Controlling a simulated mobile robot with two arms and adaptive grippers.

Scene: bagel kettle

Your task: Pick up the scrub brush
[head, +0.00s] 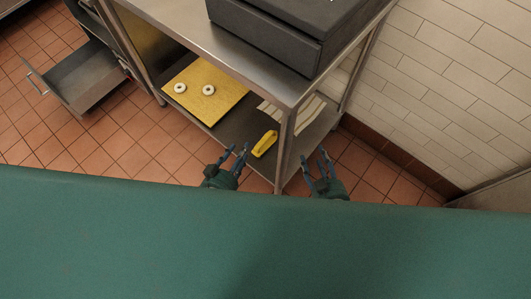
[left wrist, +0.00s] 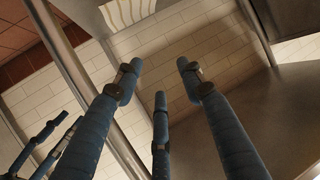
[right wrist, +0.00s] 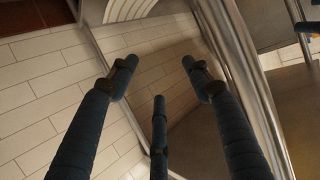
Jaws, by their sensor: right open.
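The scrub brush (head: 265,144), seen as a yellow object, lies near the front edge of the lower shelf, left of the front table leg. My left gripper (head: 238,155) is just left of and in front of it, fingers spread and empty. The left wrist view shows the spread fingers (left wrist: 158,80) with nothing between them; I cannot make out the brush there. My right gripper (head: 315,162) is right of the table leg, apart from the brush. In the right wrist view its fingers (right wrist: 157,80) are spread and empty.
The metal front leg (head: 286,150) stands between my grippers. The lower shelf (head: 236,128) also holds a yellow board (head: 222,103) with two white rings (head: 208,90) and a white striped thing (head: 292,113). A dark box (head: 275,35) sits on top. An open drawer (head: 85,80) is at left.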

